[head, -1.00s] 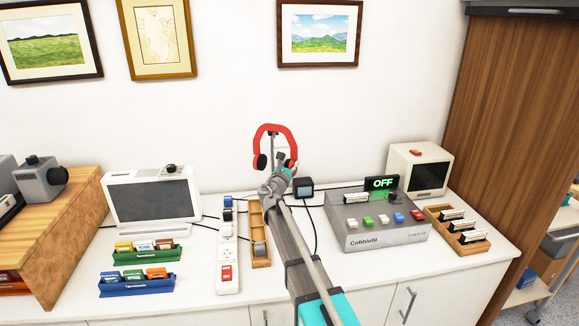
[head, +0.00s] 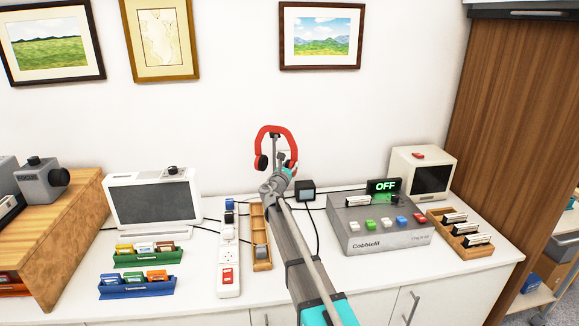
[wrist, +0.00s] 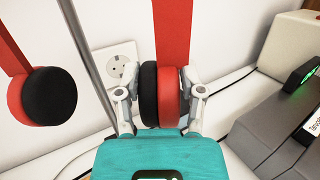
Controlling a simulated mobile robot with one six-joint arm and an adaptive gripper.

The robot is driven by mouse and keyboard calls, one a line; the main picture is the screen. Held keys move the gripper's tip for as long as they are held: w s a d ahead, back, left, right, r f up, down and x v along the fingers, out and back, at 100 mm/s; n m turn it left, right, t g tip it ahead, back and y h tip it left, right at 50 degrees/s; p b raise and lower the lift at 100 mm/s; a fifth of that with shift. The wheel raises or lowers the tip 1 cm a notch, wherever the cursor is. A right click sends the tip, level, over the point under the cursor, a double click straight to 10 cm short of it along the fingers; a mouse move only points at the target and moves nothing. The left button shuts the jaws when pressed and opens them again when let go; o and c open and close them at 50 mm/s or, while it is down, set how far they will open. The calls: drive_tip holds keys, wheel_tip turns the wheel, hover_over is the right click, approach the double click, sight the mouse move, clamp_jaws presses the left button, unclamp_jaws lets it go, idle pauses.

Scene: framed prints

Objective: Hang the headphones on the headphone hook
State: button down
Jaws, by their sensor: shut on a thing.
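The red headphones (head: 291,143) with black ear pads are upright near the wall, band on top. My gripper (head: 290,170) is shut on their right ear cup. In the wrist view my gripper (wrist: 160,92) has one finger on each side of that red and black cup, and the other cup of the headphones (wrist: 42,96) hangs free at left. A thin grey upright post (head: 275,152), seemingly the headphone hook, shows inside the band's arch. It also shows in the wrist view (wrist: 92,55), between the cups. I cannot tell whether the band touches its top.
A white power strip (head: 229,262) and a wooden tray (head: 262,235) lie left of my arm. A grey button console (head: 380,236) with an OFF sign (head: 383,186) stands to the right. A small dark box (head: 306,191) is just right of my gripper.

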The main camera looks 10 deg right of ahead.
drive_tip(key=shift+w+f+b, duration=0.3)
drive_tip(key=shift+f+b, duration=0.3)
drive_tip(key=shift+f, duration=0.15)
idle(0.4)
drive_tip(key=shift+c, duration=0.6)
unclamp_jaws()
drive_tip(key=shift+s, duration=0.1)
